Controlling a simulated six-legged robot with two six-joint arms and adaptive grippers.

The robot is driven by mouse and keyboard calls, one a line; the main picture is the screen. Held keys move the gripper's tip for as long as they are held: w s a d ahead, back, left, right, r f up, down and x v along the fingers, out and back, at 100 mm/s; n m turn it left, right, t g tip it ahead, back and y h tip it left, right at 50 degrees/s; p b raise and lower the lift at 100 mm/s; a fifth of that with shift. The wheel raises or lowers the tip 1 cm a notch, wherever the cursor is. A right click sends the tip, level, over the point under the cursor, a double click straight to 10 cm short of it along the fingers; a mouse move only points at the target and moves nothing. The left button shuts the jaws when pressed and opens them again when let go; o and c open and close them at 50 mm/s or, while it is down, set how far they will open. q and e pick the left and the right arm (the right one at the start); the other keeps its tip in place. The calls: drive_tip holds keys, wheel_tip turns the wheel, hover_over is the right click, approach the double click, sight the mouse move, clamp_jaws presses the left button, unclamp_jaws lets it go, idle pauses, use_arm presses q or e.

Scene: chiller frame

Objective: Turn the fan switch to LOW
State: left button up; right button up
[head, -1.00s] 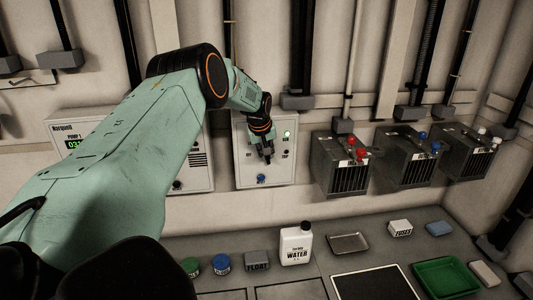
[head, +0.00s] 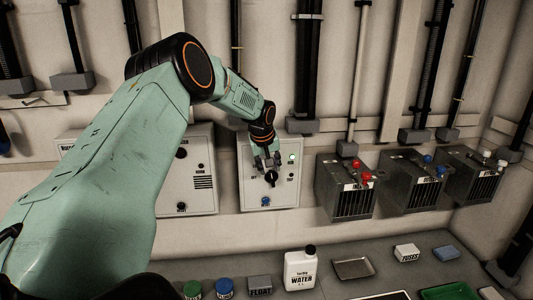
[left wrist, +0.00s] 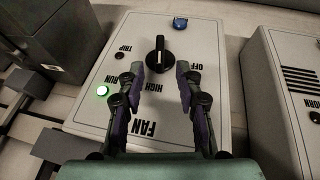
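The fan panel (head: 252,200) is a pale box on the wall. Its black knob (head: 271,179) stands at its middle; the left wrist view shows the knob (left wrist: 160,57) upright in the picture. That view shows the panel inverted, with HIGH below the knob and OFF to its right; I see no LOW label. My left gripper (head: 267,163) is in front of the panel. It is open, its two fingers (left wrist: 160,75) spread either side of the knob's line and apparently short of it. My right gripper is not in view.
A green RUN lamp (left wrist: 102,91) is lit and a blue button (left wrist: 180,23) sits on the panel's edge. Another panel (head: 190,195) is beside it. Grey boxes with coloured terminals (head: 348,190) stand to the right. A water bottle (head: 300,270) and small items sit on the bench below.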

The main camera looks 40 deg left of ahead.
use_arm(q)
drive_tip(key=v, duration=0.6)
drive_tip(key=shift+s+r, duration=0.2)
drive_tip(key=shift+r, duration=0.1)
drive_tip(key=shift+w+f, duration=0.1)
drive_tip(key=shift+f, duration=0.05)
